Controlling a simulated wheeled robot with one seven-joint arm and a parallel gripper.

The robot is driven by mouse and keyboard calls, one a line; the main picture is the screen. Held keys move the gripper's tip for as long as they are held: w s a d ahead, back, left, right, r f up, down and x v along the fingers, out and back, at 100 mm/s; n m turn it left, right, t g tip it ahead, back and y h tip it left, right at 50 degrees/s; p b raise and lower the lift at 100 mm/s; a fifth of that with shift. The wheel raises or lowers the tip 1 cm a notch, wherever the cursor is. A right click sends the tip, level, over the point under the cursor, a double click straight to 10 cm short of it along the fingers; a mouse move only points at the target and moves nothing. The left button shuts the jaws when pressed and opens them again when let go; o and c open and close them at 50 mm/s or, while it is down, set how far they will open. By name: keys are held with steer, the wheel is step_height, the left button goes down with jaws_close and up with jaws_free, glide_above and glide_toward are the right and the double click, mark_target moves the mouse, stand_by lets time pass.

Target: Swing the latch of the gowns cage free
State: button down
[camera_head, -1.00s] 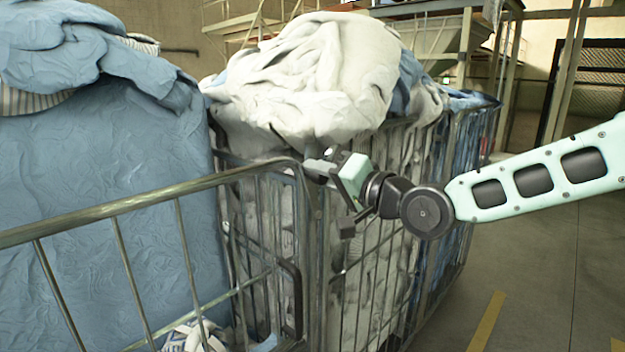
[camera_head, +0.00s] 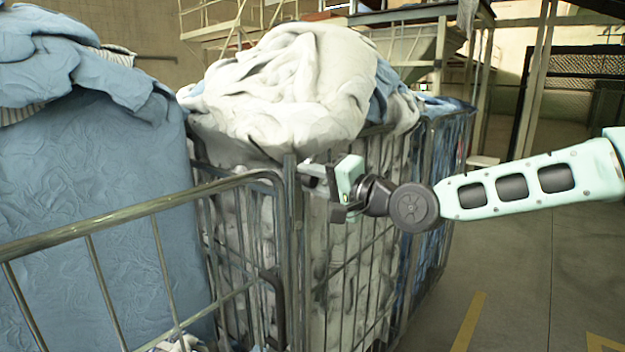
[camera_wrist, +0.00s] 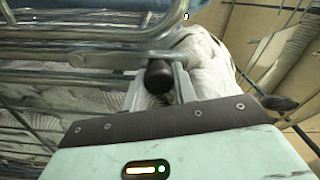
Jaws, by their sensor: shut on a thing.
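My gripper (camera_head: 312,174) is at the upper corner post of a wire cage (camera_head: 291,235), in the middle of the head view. In the wrist view my gripper (camera_wrist: 160,78) has its two fingers around a black knob (camera_wrist: 158,77), shut on it. The knob sits at a flat metal latch bar (camera_wrist: 112,60) that runs across the cage's rails. In the head view the fingers and wrist hide most of the latch. White cloth bulges over the cage's top behind the gripper. No label naming the cage is readable.
White linen (camera_head: 300,85) is heaped above the cage. A blue-filled cage (camera_head: 443,165) stands behind it, and blue cloth (camera_head: 85,190) fills the left side. A metal rail (camera_head: 120,215) crosses the left foreground. The floor (camera_head: 530,290) at right is open, with yellow markings.

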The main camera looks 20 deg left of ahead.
steer(key=shift+w+d, duration=0.1)
steer(key=c, duration=1.1)
jaws_free()
steer(key=b+v, duration=0.5)
steer(key=v, duration=1.2)
steer(key=shift+d, duration=0.2)
